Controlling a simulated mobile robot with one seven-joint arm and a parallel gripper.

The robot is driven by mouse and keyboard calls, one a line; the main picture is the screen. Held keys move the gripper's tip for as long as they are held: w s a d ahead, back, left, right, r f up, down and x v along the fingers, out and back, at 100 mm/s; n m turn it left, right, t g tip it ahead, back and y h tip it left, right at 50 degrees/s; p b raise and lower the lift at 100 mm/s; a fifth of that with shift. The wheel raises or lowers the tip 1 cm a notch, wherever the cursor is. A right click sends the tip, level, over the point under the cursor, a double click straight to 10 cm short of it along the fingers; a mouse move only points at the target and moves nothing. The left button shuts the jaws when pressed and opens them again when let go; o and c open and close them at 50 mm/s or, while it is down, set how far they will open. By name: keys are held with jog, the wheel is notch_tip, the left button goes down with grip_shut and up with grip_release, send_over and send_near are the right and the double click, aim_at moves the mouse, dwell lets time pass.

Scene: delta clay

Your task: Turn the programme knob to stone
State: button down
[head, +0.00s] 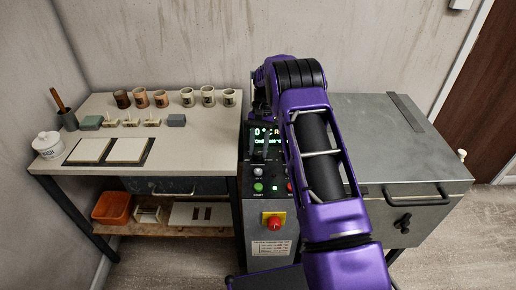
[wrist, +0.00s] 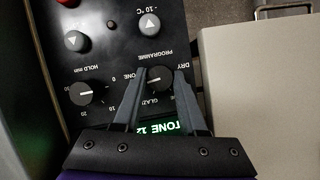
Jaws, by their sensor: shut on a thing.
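The programme knob (wrist: 160,76) is a round black knob on the dark control panel (wrist: 112,60). Its white line points to the left, toward lettering that ends in "ONE"; "DRY" and part of "GLAZ" also show around it. My gripper (wrist: 159,88) is shut on the knob, one finger on each side, and hides some lettering. The green display (wrist: 158,128), partly covered by my gripper, shows "TONE 12". In the head view my arm hides the knob and fingertips; part of the display (head: 265,141) shows.
The hold knob (wrist: 82,93) and two grey arrow buttons, one (wrist: 148,26) nearer the programme knob, are close by. A red stop switch (head: 273,221) is on the panel's front. A grey kiln (head: 395,145) stands right; a bench (head: 205,155) with cups and tiles stands left.

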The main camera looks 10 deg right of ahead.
jog(key=shift+m+y, duration=0.3)
jog(key=shift+m, duration=0.3)
jog(key=shift+c, duration=2.3)
grip_release()
jog(key=p+v, duration=0.1)
jog(key=v, duration=1.1)
jog(key=shift+s, duration=0.2)
